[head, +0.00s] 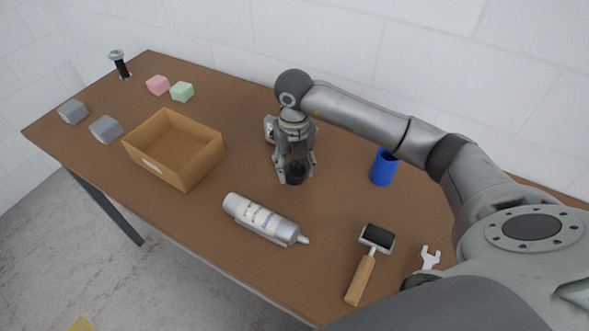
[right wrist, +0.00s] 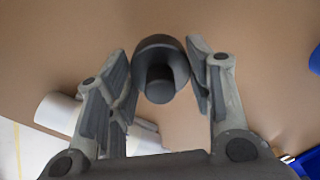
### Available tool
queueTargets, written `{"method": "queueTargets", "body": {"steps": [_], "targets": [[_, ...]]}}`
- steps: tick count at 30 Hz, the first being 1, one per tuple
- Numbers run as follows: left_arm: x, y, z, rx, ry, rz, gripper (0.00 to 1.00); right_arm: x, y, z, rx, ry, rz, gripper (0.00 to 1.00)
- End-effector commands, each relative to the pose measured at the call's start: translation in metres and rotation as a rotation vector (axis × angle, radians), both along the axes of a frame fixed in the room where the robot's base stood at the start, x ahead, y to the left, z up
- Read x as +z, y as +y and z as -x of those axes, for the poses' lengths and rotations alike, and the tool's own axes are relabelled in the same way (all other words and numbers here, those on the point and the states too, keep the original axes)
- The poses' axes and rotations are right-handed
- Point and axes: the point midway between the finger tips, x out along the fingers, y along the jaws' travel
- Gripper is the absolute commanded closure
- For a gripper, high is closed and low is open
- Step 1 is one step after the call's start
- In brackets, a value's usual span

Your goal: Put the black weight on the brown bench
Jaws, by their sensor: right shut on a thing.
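The black weight (head: 295,173) is a small dark cylinder between the fingertips of my right gripper (head: 296,168). In the right wrist view the weight (right wrist: 160,70) shows as a dark disc with a knob, between the two fingers of the gripper (right wrist: 162,75). My right gripper points down and is shut on the weight. The brown bench (head: 200,210) is below it; whether the weight touches the bench top or is just above it, I cannot tell. My left gripper is not in view.
An open cardboard box (head: 187,178) stands left of the gripper. A caulk tube (head: 262,220), a roller (head: 365,262), a wrench (head: 430,259) and a blue cup (head: 384,167) lie around it. Foam blocks (head: 106,129) and a black-stemmed object (head: 121,67) stand at far left.

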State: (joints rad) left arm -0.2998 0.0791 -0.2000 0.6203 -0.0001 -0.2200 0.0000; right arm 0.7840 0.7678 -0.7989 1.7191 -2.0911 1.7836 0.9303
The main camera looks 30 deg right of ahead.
Motion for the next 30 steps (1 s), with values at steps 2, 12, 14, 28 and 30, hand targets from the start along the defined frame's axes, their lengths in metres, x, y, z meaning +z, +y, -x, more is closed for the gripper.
{"method": "queueTargets", "body": {"steps": [2,12,14,28,30], "targets": [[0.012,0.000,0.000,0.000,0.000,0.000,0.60,-0.008,0.000,0.002,0.000,0.006,0.000,0.97],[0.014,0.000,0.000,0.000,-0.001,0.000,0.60,-0.022,0.000,0.001,0.001,0.001,0.000,0.97],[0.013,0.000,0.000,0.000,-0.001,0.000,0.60,-0.022,0.000,0.001,0.001,0.001,0.000,0.97],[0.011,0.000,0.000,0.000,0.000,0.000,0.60,-0.025,0.000,0.002,0.001,0.003,0.000,0.31],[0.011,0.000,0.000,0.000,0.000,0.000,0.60,-0.025,0.000,0.002,0.001,0.003,0.000,0.31]]}}
